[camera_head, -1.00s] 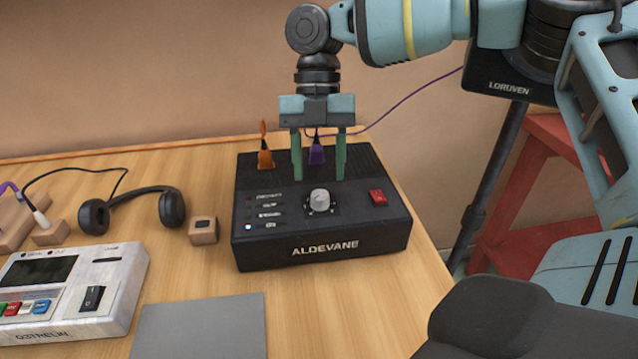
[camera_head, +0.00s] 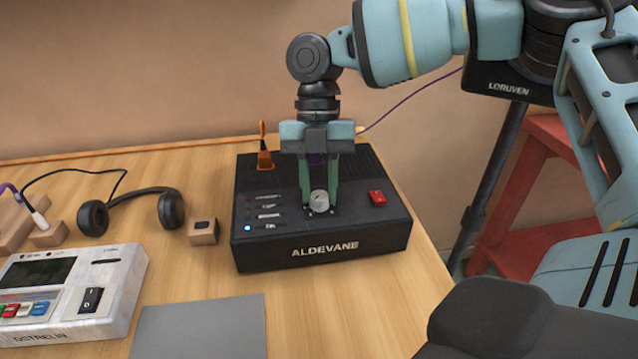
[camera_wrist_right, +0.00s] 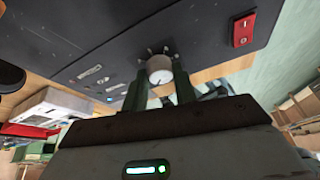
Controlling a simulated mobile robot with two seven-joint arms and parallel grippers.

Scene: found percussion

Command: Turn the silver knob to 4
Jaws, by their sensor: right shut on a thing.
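The silver knob (camera_head: 320,200) sits on the top of the black ALDEVANE box (camera_head: 322,262), on the right half of the table. My right gripper (camera_head: 319,208) points down over the box with its green fingers on either side of the knob, shut on it. In the right wrist view the knob (camera_wrist_right: 159,69) shows between the two fingertips (camera_wrist_right: 160,80), with small marks around its base. The numbers at the marks are too small to read. My left gripper is not in view.
A red switch (camera_head: 377,198) is right of the knob. An orange plug (camera_head: 264,160) and a purple plug, mostly hidden, stand behind it. Headphones (camera_head: 135,208), a small wooden block (camera_head: 203,231) and a white device (camera_head: 110,285) lie left. A grey pad (camera_head: 200,328) lies in front.

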